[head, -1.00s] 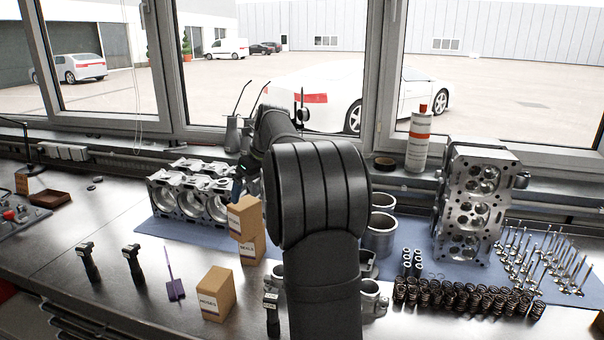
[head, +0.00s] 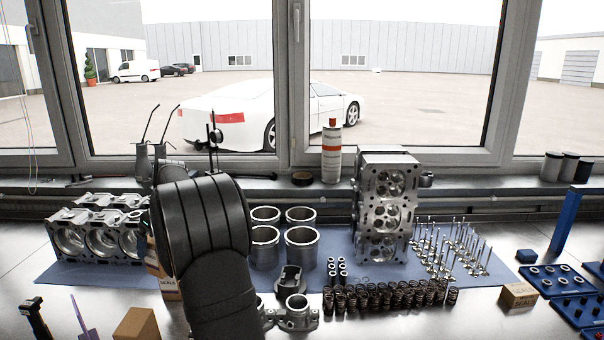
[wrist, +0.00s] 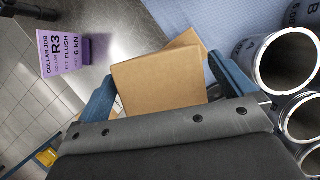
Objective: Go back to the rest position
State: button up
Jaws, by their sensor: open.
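My arm rises in the middle left of the head view and hides my gripper there. In the wrist view my gripper (wrist: 162,68) has its two blue fingers apart. A plain cardboard box (wrist: 158,82) shows between the fingers, with a second box (wrist: 187,40) partly behind it. I cannot tell whether the fingers are around the box or above it. In the head view a seals box (head: 165,288) is partly hidden by my arm. Another box (head: 136,325) is at the bottom edge.
An engine block (head: 100,232) stands left of my arm. Cylinder liners (head: 300,248), a cylinder head (head: 385,210), springs (head: 390,298) and upright valves (head: 450,250) stand on the right. A purple tag (wrist: 63,53) is near the left finger. Blue trays (head: 575,310) are far right.

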dwell(0.4)
jog(key=shift+f, duration=0.35)
notch_tip(320, 180, down, 2)
jog(key=shift+f, duration=0.25)
jog(key=v, duration=1.3)
jog(key=x, duration=1.3)
notch_tip(320, 180, up, 4)
jog(key=shift+r, duration=0.25)
jog(key=d+r, duration=0.7)
jog(key=d, duration=0.5)
jog(key=w+a+f+n, duration=0.1)
jog(key=w+a+f, duration=0.1)
jog(key=a, duration=0.5)
jog(key=shift+f+n+g, duration=0.3)
jog(key=shift+f+g, duration=0.1)
jog(key=shift+f, duration=0.2)
